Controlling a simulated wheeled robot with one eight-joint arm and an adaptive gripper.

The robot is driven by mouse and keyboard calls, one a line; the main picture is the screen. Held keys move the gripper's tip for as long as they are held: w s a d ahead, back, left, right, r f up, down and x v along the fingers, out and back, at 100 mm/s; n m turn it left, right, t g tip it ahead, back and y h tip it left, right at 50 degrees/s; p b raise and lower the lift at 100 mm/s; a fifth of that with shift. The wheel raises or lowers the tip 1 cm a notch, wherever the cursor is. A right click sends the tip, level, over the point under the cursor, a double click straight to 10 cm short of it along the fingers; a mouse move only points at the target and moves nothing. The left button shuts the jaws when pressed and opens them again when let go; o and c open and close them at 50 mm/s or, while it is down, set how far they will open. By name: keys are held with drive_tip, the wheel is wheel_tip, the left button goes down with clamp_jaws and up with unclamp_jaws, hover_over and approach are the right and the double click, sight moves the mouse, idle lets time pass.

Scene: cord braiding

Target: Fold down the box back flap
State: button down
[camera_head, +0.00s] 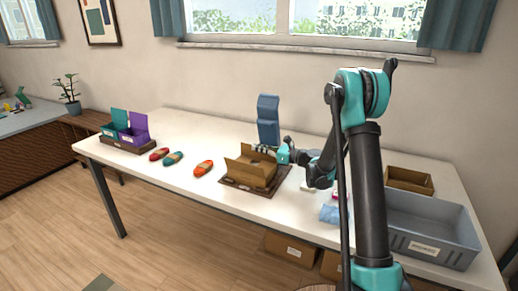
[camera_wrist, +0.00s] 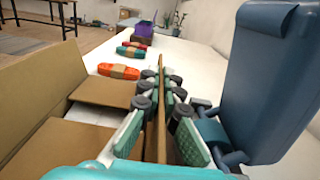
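The open cardboard box (camera_head: 250,174) sits on a dark mat (camera_head: 228,184) on the white table. In the wrist view, a broad flap (camera_wrist: 32,100) stands raised at left, and two small flaps (camera_wrist: 105,91) lie folded inward with something white showing between them. The back flap (camera_wrist: 160,125) stands upright, seen edge-on. My gripper (camera_wrist: 161,92) straddles this flap, one finger on each side, with small gaps showing. In the head view, my gripper (camera_head: 264,148) is at the box's back edge; its fingers are small there. Contact with the flap cannot be made out.
A blue upright device (camera_head: 268,120) stands close behind the box, right of my gripper in the wrist view (camera_wrist: 262,85). An orange bundle (camera_head: 203,168), red and teal bundles, and teal and purple boxes are left. A grey bin (camera_head: 425,228) and brown carton (camera_head: 408,181) are right.

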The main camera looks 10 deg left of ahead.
sight(254, 156)
drive_tip(key=shift+s+a+f+n, duration=0.3)
drive_tip(key=shift+s+n, duration=0.35)
drive_tip(key=shift+n, duration=1.1)
drive_tip(key=shift+s+a+f+n, duration=0.15)
drive_tip(key=shift+s+f+n, duration=0.35)
drive_tip(key=shift+n, duration=1.2)
drive_tip(key=shift+s+a+f+n, duration=0.25)
drive_tip(key=shift+s+n, duration=0.55)
drive_tip(key=shift+n, duration=0.95)
drive_tip(key=c, duration=1.7)
unclamp_jaws()
drive_tip(key=shift+c, duration=0.2)
drive_tip(key=v, duration=1.2)
drive_tip(key=shift+c, duration=0.5)
